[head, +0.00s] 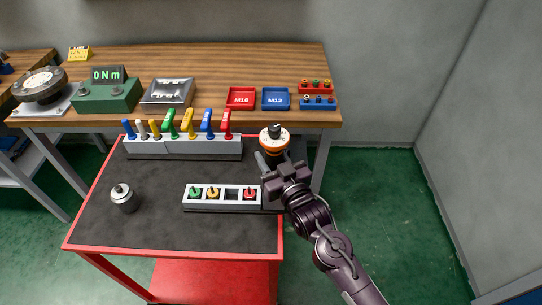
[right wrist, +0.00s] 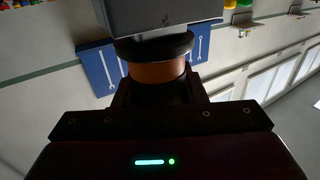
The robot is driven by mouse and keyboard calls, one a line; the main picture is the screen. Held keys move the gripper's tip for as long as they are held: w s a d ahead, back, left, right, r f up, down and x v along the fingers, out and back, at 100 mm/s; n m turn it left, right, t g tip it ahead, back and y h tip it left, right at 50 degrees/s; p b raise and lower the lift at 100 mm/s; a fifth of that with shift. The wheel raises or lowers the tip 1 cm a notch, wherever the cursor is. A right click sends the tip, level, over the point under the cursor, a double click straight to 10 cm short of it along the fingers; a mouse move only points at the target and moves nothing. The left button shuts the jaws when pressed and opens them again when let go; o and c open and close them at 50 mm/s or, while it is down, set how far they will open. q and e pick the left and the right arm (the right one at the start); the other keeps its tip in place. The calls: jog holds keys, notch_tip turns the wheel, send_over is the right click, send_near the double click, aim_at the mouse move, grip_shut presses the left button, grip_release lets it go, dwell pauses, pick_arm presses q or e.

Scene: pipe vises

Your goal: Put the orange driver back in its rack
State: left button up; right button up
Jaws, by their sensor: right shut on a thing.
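The orange driver (head: 274,143) is upright in my right gripper (head: 272,165), above the right edge of the cart. It has an orange and white ring with a black knob on top. In the right wrist view the driver's orange band (right wrist: 158,73) shows between the shut fingers, under a dark flange. The white rack (head: 221,205) lies on the cart's dark top, left of and nearer than the gripper. My left gripper is not in view.
A longer rack (head: 190,148) of coloured-handled tools stands at the back of the cart (head: 95,220). A grey cylinder (head: 124,199) stands at left. The wooden bench (head: 210,65) behind holds a torque tester (head: 107,95), red and blue trays. The cart's front is clear.

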jog(key=shift+f+b, duration=0.3)
jog(key=shift+f, duration=0.05)
dwell(0.5)
jog(key=o, duration=1.3)
jog(key=shift+o, duration=0.3)
jog(key=shift+f, duration=0.3)
jog(key=shift+s+d, duration=0.2)
jog(key=shift+s, duration=0.25)
jog(key=b+v, duration=0.1)
jog(key=v, duration=0.6)
jog(key=shift+r+b, duration=0.2)
jog(key=shift+b, duration=0.15)
